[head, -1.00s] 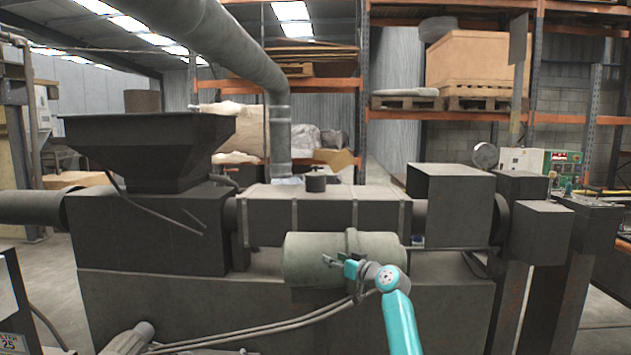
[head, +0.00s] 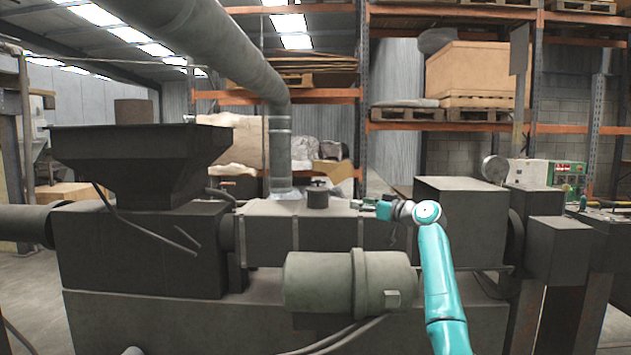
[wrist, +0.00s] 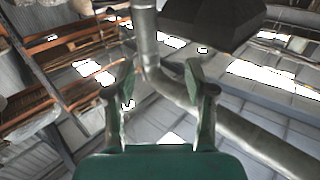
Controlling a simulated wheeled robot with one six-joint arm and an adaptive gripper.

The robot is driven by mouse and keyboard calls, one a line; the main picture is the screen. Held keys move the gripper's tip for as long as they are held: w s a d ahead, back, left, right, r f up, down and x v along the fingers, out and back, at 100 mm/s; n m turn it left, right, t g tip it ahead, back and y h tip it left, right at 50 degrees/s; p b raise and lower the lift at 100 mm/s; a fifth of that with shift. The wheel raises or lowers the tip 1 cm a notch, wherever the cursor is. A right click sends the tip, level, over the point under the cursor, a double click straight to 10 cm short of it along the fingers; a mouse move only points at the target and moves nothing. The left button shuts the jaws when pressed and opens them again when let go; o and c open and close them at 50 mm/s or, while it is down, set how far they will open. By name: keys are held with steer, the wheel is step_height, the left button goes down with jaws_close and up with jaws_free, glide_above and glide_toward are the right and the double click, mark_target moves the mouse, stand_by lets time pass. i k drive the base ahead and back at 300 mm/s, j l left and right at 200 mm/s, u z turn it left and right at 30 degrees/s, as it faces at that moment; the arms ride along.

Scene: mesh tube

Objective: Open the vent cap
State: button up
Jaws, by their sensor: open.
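The vent cap (head: 317,197) is a short dark cylinder with a small top piece, standing upright on the flat top of the machine's barrel housing (head: 270,225) in the head view. It looks closed. My gripper (head: 362,204) is to the right of the cap, at about its height in the picture, pointing left towards it with a gap between them. In the wrist view, the two green fingers of my gripper (wrist: 155,80) are spread apart with nothing between them. The cap cannot be made out in the wrist view.
A dark hopper (head: 140,150) stands at the left of the machine. A vertical grey pipe (head: 280,150) hangs behind the cap. A motor cylinder (head: 320,282) lies below.

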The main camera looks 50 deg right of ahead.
mark_target(317, 188)
steer(key=i+l, duration=0.9)
